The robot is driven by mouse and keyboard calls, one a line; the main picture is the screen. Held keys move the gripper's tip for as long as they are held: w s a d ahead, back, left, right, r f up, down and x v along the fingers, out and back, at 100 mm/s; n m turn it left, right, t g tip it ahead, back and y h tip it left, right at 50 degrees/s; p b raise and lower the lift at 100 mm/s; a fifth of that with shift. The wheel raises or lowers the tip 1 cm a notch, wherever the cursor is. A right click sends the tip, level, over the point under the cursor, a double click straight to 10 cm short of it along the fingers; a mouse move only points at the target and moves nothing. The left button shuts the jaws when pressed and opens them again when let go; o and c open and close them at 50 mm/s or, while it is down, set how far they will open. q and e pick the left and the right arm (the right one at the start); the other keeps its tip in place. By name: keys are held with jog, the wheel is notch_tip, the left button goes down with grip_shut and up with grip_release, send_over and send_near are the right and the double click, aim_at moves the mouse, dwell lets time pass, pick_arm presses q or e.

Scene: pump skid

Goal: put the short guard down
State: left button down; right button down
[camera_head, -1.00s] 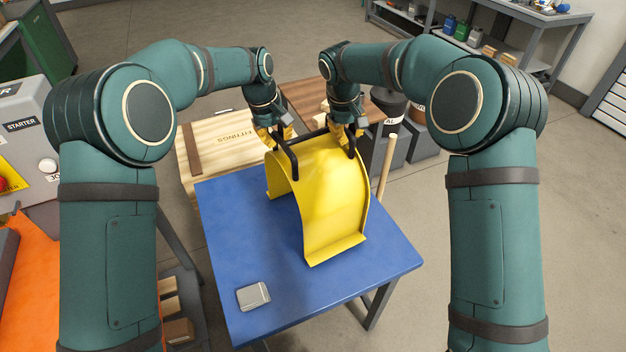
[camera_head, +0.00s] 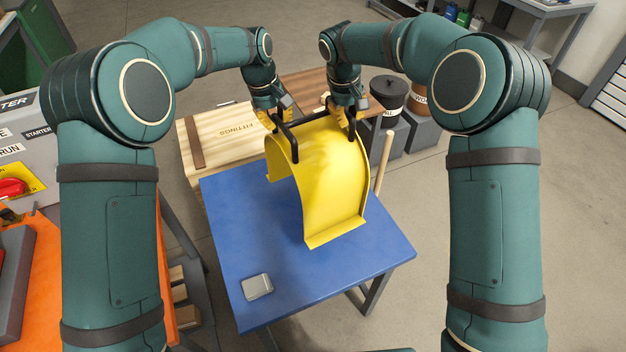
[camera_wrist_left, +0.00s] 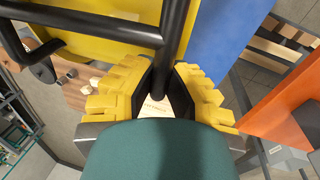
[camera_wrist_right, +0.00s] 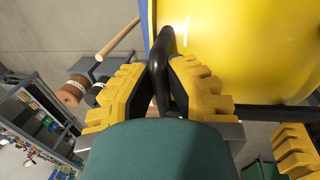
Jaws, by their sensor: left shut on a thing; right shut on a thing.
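The short guard (camera_head: 325,185) is a yellow curved sheet with a flat foot flange and black bar handles on top. In the head view it is over the far part of the blue table (camera_head: 235,215); I cannot tell whether it touches the top. My left gripper (camera_head: 277,122) is shut on the guard's left black handle, which also shows in the left wrist view (camera_wrist_left: 172,40). My right gripper (camera_head: 349,120) is shut on the right black handle, seen in the right wrist view (camera_wrist_right: 160,60). The guard's far side is hidden.
A small grey tin (camera_head: 257,287) lies near the table's front left. A wooden fittings crate (camera_head: 225,140) stands behind the table. A wooden handle (camera_head: 384,165) rises by the right edge. An orange bench with a control panel (camera_head: 25,150) is at left.

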aim_at(279, 135)
dwell(0.4)
